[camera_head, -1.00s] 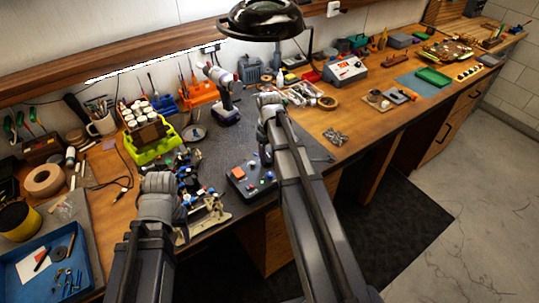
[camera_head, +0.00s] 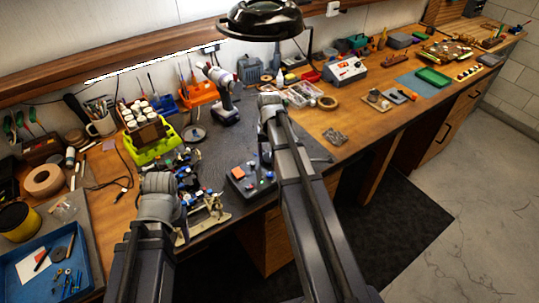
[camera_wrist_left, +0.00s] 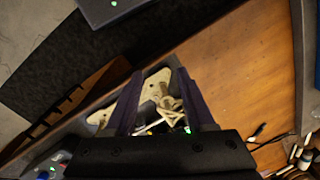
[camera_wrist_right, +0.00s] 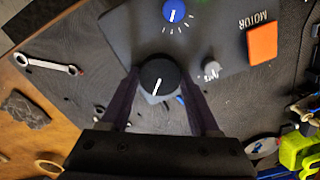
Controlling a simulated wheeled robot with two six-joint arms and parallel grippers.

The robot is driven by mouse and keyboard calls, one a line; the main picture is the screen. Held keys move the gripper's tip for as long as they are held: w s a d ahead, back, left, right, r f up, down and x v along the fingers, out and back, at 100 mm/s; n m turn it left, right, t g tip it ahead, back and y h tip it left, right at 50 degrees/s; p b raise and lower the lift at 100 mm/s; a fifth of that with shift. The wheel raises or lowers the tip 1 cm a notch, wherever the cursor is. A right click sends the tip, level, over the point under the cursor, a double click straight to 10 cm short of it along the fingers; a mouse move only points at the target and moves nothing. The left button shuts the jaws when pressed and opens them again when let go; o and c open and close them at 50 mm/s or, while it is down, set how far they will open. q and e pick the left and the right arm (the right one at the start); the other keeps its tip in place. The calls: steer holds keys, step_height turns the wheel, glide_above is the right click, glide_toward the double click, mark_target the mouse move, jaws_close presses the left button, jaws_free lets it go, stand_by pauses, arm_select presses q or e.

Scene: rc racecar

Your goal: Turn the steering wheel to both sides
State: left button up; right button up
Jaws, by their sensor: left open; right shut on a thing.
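A dark control box (camera_head: 240,187) stands near the bench's front edge. In the right wrist view it carries a black knob (camera_wrist_right: 159,76) with a white pointer line, a blue knob (camera_wrist_right: 174,10) and an orange button (camera_wrist_right: 262,42) beside the word MOTOR. My right gripper (camera_wrist_right: 159,92) is shut on the black knob from both sides. The racecar (camera_head: 205,218), with a pale beige frame, sits left of the box. My left gripper (camera_wrist_left: 158,76) is open, its fingers on either side of beige car parts (camera_wrist_left: 156,88). My left wrist hides part of the car. No separate steering wheel can be made out.
A blue tray (camera_head: 20,284) lies at the front left. A black lamp (camera_head: 262,20) hangs above. A wrench (camera_wrist_right: 48,64) lies on the mat near the box.

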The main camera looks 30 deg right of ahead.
mark_target(269, 157)
stand_by(0.4)
steer(key=o, duration=1.4)
steer(key=shift+c, duration=0.2)
arm_select(q)
steer(key=shift+r, duration=0.1)
arm_select(e)
step_height(269, 157, up, 8)
steer(key=p, duration=0.8)
arm_select(q)
step_height(269, 157, up, 8)
steer(key=shift+f, duration=0.2)
arm_select(e)
steer(key=shift+f, duration=0.1)
